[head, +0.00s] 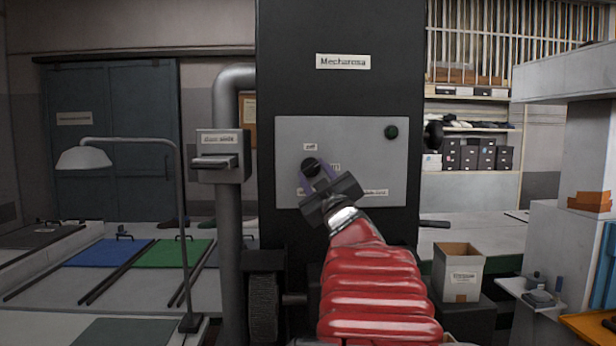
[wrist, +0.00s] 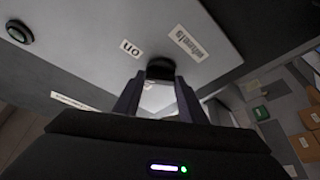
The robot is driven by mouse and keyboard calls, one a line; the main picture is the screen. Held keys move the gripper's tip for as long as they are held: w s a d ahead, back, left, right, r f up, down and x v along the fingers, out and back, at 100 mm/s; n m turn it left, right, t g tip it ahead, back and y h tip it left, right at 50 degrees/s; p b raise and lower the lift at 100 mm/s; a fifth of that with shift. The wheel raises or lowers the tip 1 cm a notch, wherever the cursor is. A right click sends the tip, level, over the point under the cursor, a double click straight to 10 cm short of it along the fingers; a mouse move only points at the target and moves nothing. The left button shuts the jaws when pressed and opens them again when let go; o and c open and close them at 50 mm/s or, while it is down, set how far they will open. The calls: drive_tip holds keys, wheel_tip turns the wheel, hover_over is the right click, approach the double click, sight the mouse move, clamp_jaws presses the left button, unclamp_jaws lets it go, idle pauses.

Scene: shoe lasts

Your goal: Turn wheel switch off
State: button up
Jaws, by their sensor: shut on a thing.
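The wheel switch is a small black round knob (head: 310,166) on the grey panel (head: 355,145) of the tall dark machine. A label reading "off" (head: 310,147) is above it, and an "on" label (head: 335,167) is to its right. My gripper (head: 316,178) reaches up to the panel, its two purple-grey fingers on either side of the knob. In the wrist view the knob (wrist: 160,68) shows at the fingertips, and the gripper (wrist: 157,93) is shut on it. The fingers partly hide the knob, and I cannot tell which label it points at.
A dark green button (head: 391,132) is at the panel's upper right. A grey pipe with a small box (head: 220,160) stands left of the machine, beside a lamp (head: 84,158). An open carton (head: 459,272) is at the lower right. Shelves with boxes are behind.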

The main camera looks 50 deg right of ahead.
drive_tip(key=n+y, duration=0.1)
drive_tip(key=n, duration=0.1)
drive_tip(key=n+y, duration=0.1)
drive_tip(key=n, duration=0.1)
drive_tip(key=n+y, duration=0.1)
drive_tip(key=n, duration=0.2)
drive_tip(key=shift+s+d+r, duration=0.15)
drive_tip(key=shift+r, duration=0.15)
drive_tip(key=n, duration=0.2)
drive_tip(key=n+y, duration=0.1)
drive_tip(key=n, duration=0.1)
drive_tip(key=shift+r+g+y, duration=0.2)
drive_tip(key=shift+g+y, duration=0.1)
drive_tip(key=shift+g, duration=0.1)
drive_tip(key=shift+n+g, duration=0.3)
drive_tip(key=shift+n, duration=0.7)
drive_tip(key=o, duration=1.1)
drive_tip(key=shift+c, duration=0.2)
drive_tip(key=shift+s, duration=0.1)
